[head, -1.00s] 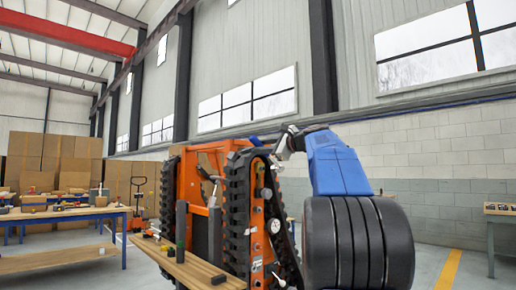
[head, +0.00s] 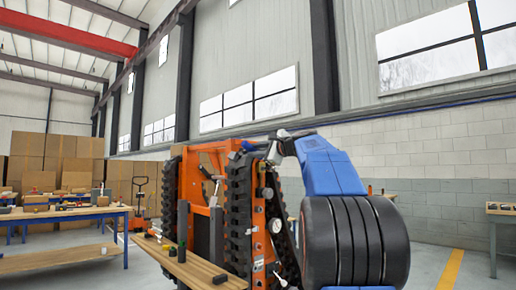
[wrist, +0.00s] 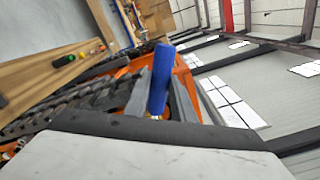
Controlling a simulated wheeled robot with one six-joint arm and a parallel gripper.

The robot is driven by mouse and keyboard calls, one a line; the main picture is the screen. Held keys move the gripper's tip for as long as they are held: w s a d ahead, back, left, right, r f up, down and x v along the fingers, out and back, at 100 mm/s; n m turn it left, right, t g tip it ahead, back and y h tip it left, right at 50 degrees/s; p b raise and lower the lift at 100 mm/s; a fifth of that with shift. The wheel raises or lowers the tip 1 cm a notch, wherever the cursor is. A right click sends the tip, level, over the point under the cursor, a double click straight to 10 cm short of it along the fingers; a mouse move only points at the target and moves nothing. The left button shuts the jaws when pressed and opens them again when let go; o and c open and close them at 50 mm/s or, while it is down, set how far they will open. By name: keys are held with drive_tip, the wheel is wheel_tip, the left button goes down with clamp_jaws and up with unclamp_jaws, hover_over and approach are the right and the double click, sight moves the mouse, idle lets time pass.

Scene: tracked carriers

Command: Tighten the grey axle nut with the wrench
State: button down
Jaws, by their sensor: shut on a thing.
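My gripper (wrist: 158,98) is shut on the blue handle of the wrench (wrist: 161,72), which sticks up between the two grey fingers in the wrist view. The wrench's head is hidden there. In the head view my gripper (head: 274,150) is at the top of the orange tracked carrier (head: 258,240), beside its right-hand black track. Round pale and grey fittings show on the carrier's orange side plate below the gripper. I cannot tell which of them is the grey axle nut, or whether the wrench touches it.
A wooden bench (head: 190,266) with small items stands in front of the carrier. Another wooden table (head: 62,215) with a blue frame is at the left, before stacked cardboard boxes (head: 55,160). A table (head: 503,210) stands at the far right. Floor between is open.

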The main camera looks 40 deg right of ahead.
wheel_tip(320, 180, down, 13)
drive_tip(key=n, duration=1)
drive_tip(key=shift+a, duration=0.45)
drive_tip(key=shift+w+a, duration=0.15)
drive_tip(key=shift+w, duration=1.4)
idle(2.7)
idle(0.4)
drive_tip(key=c, duration=2)
unclamp_jaws()
drive_tip(key=shift+c, duration=0.2)
clamp_jaws()
